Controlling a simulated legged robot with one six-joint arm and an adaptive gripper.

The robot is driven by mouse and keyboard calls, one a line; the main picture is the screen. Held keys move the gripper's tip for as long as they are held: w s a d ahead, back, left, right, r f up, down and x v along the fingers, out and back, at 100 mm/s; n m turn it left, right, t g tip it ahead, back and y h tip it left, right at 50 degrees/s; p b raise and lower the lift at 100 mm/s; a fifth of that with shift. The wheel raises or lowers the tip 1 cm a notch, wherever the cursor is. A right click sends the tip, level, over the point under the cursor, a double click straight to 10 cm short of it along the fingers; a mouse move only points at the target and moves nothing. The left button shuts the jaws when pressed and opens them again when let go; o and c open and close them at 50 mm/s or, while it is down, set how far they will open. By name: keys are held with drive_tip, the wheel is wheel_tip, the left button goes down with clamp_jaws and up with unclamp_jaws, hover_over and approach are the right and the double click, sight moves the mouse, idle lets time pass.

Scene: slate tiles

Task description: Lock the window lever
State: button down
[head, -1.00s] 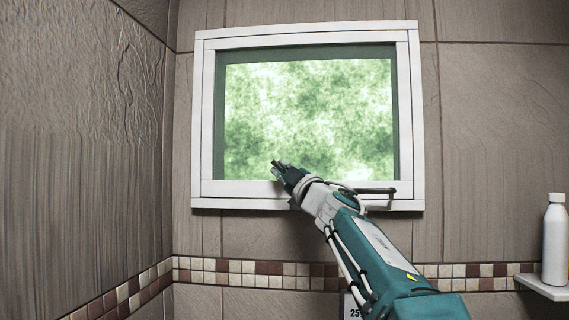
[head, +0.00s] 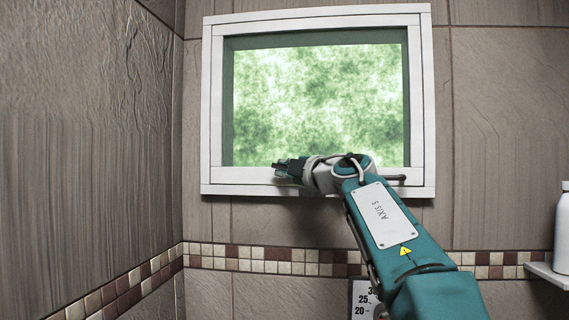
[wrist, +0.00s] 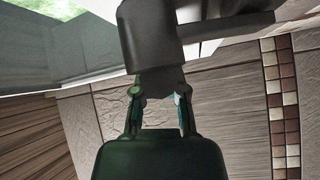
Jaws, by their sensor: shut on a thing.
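The window (head: 218,100) has a white frame and a bright green, mottled pane. Its dark lever (head: 400,178) shows at the bottom of the frame, pointing right from behind my arm. My gripper (head: 280,166) is at the lower part of the frame, left of the visible lever end. In the wrist view, the dark grey lever (wrist: 150,42) fills the top middle, with an arm reaching right. My gripper (wrist: 160,90) is shut on it there, the two fingers at its lower end. The exact contact is partly hidden, and my arm covers part of the lever in the head view.
Grey-brown slate walls stand left and behind, with a mosaic tile band (head: 270,253) below the window. A white bottle (head: 562,232) stands on a small shelf (head: 546,272) at the right edge. A card with numbers (head: 362,300) is low on the wall.

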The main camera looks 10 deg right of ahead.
idle(0.3)
drive_tip(key=c, duration=0.7)
unclamp_jaws()
drive_tip(key=shift+w, duration=0.1)
drive_tip(key=shift+o, duration=0.2)
drive_tip(key=v, duration=1.2)
